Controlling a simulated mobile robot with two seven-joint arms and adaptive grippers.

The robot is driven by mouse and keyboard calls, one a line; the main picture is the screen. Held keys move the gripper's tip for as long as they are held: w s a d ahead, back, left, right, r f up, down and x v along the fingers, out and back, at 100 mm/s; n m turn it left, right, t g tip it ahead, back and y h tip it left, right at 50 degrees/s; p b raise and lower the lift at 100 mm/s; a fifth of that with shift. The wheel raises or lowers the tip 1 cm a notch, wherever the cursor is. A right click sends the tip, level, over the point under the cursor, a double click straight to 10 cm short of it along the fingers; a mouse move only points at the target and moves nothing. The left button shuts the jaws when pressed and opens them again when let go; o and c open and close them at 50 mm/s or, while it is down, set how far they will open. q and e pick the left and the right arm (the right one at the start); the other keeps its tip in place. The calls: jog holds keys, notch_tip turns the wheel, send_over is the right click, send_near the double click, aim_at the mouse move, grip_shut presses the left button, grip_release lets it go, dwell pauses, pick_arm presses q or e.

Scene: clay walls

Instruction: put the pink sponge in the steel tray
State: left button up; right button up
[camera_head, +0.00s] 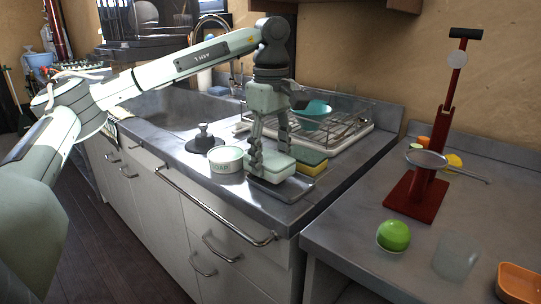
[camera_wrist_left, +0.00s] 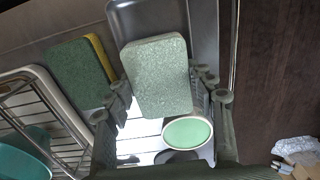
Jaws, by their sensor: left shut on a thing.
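No pink sponge shows. My left gripper (camera_head: 269,157) is shut on a pale grey-green sponge (camera_head: 279,169), which also shows between the fingers in the left wrist view (camera_wrist_left: 158,78). The steel tray (camera_head: 283,197) is a shallow dark grey metal tray near the counter's front edge. The held sponge is over it, and I cannot tell whether they touch. In the left wrist view the tray (camera_wrist_left: 204,22) shows behind the sponge, which hides part of it. My right gripper is out of view.
A green-and-yellow sponge (camera_head: 309,163) lies right beside the tray. A round soap tub (camera_head: 226,160) stands left of it. A dish rack (camera_head: 343,130) with a teal bowl (camera_head: 313,112) is behind. A red stand (camera_head: 416,192) and green fruit (camera_head: 393,236) are on the right counter.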

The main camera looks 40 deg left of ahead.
pick_arm(q)
jog(key=shift+f, duration=0.3)
jog(key=o, duration=1)
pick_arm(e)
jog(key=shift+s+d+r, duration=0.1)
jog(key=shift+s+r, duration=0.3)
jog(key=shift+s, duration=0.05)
pick_arm(q)
jog(key=shift+r, duration=0.15)
